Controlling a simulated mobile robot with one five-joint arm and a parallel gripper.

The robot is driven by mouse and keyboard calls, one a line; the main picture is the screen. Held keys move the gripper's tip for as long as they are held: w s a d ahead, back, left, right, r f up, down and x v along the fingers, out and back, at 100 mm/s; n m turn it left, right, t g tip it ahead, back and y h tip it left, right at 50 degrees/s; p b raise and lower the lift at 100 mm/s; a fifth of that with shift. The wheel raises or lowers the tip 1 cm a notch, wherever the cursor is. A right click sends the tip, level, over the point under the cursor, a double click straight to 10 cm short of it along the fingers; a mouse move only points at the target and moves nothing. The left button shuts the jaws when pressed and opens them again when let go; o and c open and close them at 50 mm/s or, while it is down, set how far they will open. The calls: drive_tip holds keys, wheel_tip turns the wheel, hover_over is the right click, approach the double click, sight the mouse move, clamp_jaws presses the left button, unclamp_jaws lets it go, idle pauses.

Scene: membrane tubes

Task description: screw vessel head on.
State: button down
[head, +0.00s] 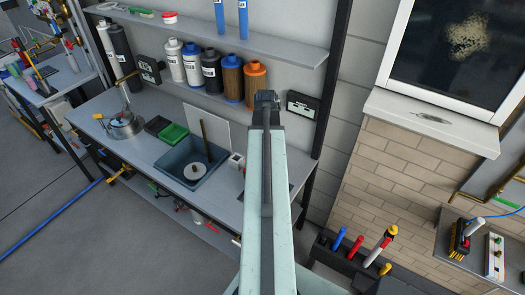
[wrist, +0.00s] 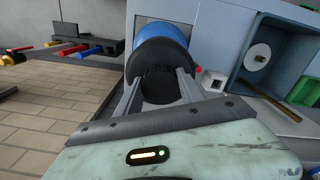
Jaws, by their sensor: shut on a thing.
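In the wrist view my gripper (wrist: 165,82) is shut on a black round cap-like piece (wrist: 157,60), which looks like the vessel head, with one finger on each side of it. A blue cylinder (wrist: 163,33) shows right behind the black piece, in line with it. I cannot tell whether the two are joined or only close together. In the head view my arm reaches up over the bench, and its dark end (head: 266,98) is in front of the orange vessel (head: 255,82). The black piece and the blue cylinder cannot be made out there.
A blue-grey basin (head: 172,172) holds a white disc (head: 194,171) and a rod. A green tray (head: 172,134) and a metal pot (head: 124,124) stand left. Coloured tools (head: 356,246) are right.

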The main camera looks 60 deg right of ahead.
drive_tip(key=shift+f, duration=0.1)
drive_tip(key=shift+f+b, duration=1.45)
drive_tip(key=shift+b, duration=0.1)
drive_tip(key=shift+f+b, duration=2.05)
idle(2.4)
